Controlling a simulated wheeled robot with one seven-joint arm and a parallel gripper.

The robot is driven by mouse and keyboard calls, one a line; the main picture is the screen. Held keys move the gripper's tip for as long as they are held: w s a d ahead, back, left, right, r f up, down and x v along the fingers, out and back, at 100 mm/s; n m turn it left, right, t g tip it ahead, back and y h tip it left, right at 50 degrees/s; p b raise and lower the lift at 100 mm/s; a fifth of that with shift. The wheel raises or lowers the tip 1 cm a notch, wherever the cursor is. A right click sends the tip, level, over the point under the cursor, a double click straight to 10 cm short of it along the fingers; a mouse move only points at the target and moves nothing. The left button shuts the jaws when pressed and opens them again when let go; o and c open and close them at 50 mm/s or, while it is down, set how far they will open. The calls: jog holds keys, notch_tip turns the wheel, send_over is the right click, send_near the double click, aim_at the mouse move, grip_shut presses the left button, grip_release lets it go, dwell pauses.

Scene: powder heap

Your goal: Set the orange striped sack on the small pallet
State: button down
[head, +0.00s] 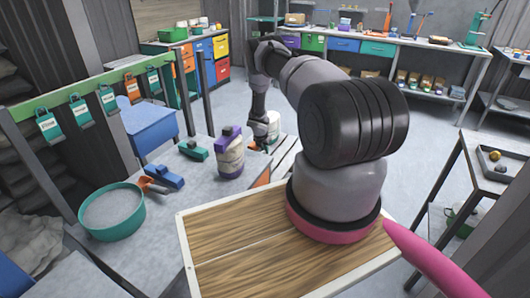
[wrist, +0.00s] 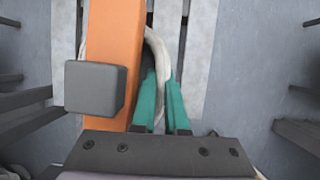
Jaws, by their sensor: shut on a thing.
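The orange striped sack shows as a broad orange top (wrist: 112,30) and a cream edge in the wrist view. In the head view a small part of its pale body (head: 273,122) shows beside my gripper (head: 260,128). My gripper, also in the wrist view (wrist: 135,90), is shut on the sack. Whether the sack touches the slats I cannot tell. My arm hides part of this area.
A wooden-topped tray (head: 240,255) is in front. A dark side table (head: 500,170) stands at right. Open floor lies between.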

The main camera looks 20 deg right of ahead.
jog(key=shift+f, duration=0.45)
jog(key=c, duration=0.9)
grip_release()
jog(key=shift+c, duration=0.2)
